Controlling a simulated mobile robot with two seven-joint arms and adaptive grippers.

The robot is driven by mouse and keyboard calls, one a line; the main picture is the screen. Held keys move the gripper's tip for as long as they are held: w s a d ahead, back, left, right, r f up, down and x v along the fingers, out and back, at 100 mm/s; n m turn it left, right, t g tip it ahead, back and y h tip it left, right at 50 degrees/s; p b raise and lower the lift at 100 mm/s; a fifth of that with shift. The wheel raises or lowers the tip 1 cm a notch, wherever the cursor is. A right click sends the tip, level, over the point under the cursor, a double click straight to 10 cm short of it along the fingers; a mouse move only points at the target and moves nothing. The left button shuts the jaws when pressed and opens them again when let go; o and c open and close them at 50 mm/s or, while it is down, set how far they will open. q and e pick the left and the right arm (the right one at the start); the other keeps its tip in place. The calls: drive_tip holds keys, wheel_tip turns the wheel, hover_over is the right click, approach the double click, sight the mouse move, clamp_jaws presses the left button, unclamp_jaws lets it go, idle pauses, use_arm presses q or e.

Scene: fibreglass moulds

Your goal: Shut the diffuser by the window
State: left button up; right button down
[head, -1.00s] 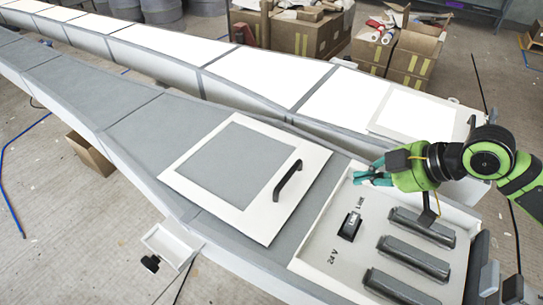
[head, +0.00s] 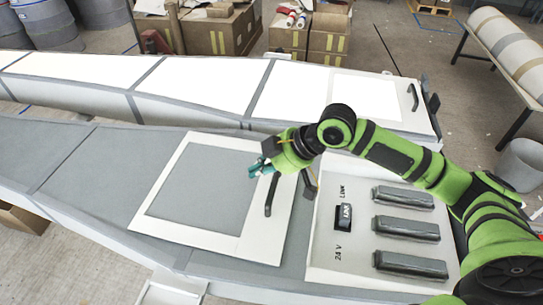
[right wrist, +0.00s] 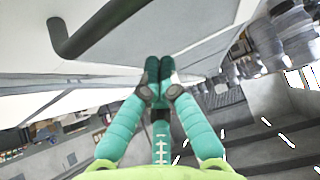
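A grey panel in a white frame (head: 208,196) lies on the near long grey body, with a black bar handle (head: 269,194) along its right side. A similar pale framed panel (head: 365,98) with a dark handle (head: 414,97) is on the far white body. I see no window, and cannot tell which panel is the diffuser or whether either stands slightly open. My right gripper (head: 258,168) is over the near panel, just left of the handle's upper end. In the right wrist view its fingertips (right wrist: 159,75) meet with nothing between them; a black handle (right wrist: 100,28) is apart, upper left. My left gripper is out of view.
A white control panel (head: 325,268) with a switch (head: 344,217) and several dark grey bars (head: 405,229) is right of the near panel. Cardboard boxes (head: 216,35), a roll on a bench (head: 505,50) and a grey bin (head: 520,165) stand behind on the floor.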

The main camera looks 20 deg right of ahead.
sight(268, 178)
drive_tip(key=shift+p+x, duration=0.45)
drive_tip(key=shift+x, duration=0.7)
drive_tip(key=s+d, duration=0.1)
drive_tip(key=d+p, duration=0.1)
drive_tip(key=d, duration=0.1)
drive_tip(key=shift+s+f, duration=0.35)
drive_tip(key=shift+s, duration=0.05)
drive_tip(key=shift+s+d, duration=0.15)
drive_tip(key=shift+s, duration=0.05)
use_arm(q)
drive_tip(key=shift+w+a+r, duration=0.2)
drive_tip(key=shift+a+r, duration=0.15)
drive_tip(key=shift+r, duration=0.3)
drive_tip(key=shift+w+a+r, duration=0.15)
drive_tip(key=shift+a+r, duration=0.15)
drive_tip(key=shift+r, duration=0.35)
use_arm(e)
drive_tip(key=shift+w+f, duration=0.15)
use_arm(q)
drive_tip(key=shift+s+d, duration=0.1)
